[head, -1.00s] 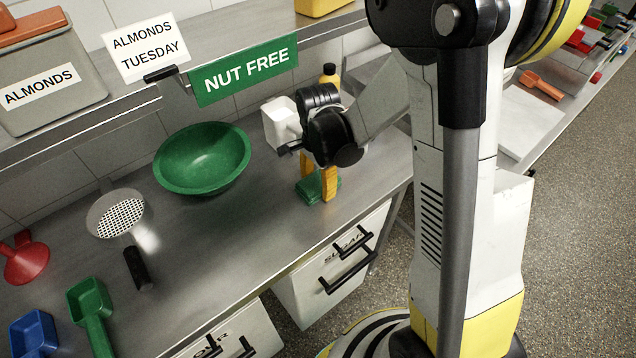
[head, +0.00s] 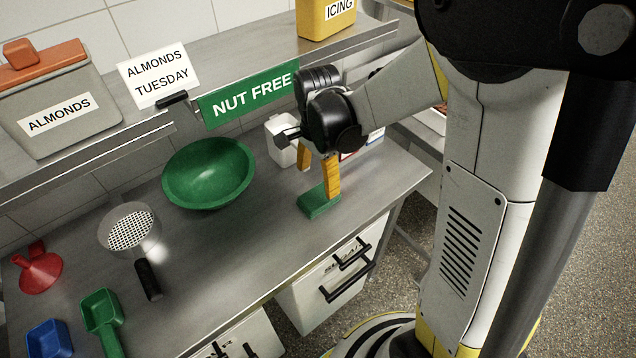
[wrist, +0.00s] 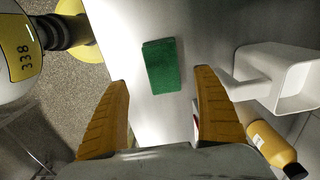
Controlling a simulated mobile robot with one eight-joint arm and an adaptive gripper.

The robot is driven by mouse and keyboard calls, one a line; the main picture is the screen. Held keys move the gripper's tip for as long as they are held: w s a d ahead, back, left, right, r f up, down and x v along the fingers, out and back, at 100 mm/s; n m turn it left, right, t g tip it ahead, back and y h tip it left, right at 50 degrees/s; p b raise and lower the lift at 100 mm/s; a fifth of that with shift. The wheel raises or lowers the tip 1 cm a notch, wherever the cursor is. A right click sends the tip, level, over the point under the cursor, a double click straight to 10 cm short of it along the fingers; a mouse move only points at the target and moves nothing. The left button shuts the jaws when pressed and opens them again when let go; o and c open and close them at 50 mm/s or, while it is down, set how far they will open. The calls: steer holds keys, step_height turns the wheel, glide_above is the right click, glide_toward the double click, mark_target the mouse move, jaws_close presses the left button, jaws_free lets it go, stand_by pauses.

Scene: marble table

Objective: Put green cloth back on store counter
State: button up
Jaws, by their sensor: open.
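The green cloth (head: 318,204) lies folded flat on the steel counter (head: 250,245), near its right end. It also shows in the wrist view (wrist: 161,65), a small dark green rectangle lying on the bare steel. My gripper (head: 319,180) is open and empty just above and behind the cloth. In the wrist view its two yellow fingers (wrist: 160,80) stand apart on either side of the cloth, with clear gaps. In the head view the front finger overlaps part of the cloth, so I cannot tell there whether they touch.
A green bowl (head: 209,175), a strainer (head: 130,230) and several scoops stand to the left. A white scoop (wrist: 280,78) and a yellow bottle (wrist: 272,148) are close on the right in the wrist view. A shelf with a "NUT FREE" sign (head: 250,100) runs behind.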

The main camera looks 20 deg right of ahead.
steer(key=shift+r, duration=0.55)
steer(key=s+r+n+t+b, duration=0.1)
steer(key=s+r+n+t, duration=0.6)
steer(key=s+r+n, duration=0.5)
steer(key=shift+d+n+b, duration=0.25)
steer(key=shift+n+b, duration=0.1)
steer(key=shift+n, duration=0.85)
